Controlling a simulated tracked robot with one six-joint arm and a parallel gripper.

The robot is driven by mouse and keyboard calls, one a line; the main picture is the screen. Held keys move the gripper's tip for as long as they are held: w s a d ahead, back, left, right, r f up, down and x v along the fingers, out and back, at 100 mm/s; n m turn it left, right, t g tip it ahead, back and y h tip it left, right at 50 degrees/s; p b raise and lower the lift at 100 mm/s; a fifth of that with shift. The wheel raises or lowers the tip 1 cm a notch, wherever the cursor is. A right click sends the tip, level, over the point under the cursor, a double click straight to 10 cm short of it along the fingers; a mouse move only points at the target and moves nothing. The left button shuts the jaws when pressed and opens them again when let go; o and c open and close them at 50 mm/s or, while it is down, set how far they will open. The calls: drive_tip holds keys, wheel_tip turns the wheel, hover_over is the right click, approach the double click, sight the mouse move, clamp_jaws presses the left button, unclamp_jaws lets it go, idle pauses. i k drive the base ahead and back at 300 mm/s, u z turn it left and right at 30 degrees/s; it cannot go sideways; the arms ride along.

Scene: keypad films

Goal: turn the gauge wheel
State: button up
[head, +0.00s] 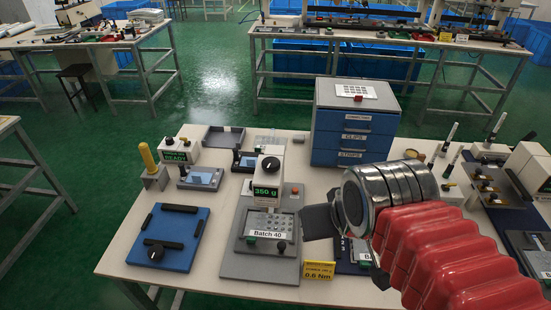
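A white gauge box (265,190) with a green "350 g" readout stands on the grey "Batch 40" fixture (232,266) at the middle of the table. A round black knob (271,164) sits on its upper face. I cannot tell for certain which knob is the gauge wheel. My gripper (318,222) shows as dark plates to the right of the gauge box, apart from both knobs. My arm hides part of it, and its opening is not clear.
A blue drawer cabinet (352,132) stands at the back of the table (134,250). A yellow "0.6 Nm" sign (318,270) is at the front edge. A yellow-handled tool (148,157) and a "READY" box (178,155) stand back left. More fixtures crowd the right side.

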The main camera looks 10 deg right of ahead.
sight(270, 164)
drive_tip(key=z, duration=0.05)
drive_tip(key=k, duration=0.8)
drive_tip(key=u, duration=0.65)
drive_tip(key=i, duration=1)
drive_tip(key=u, duration=0.1)
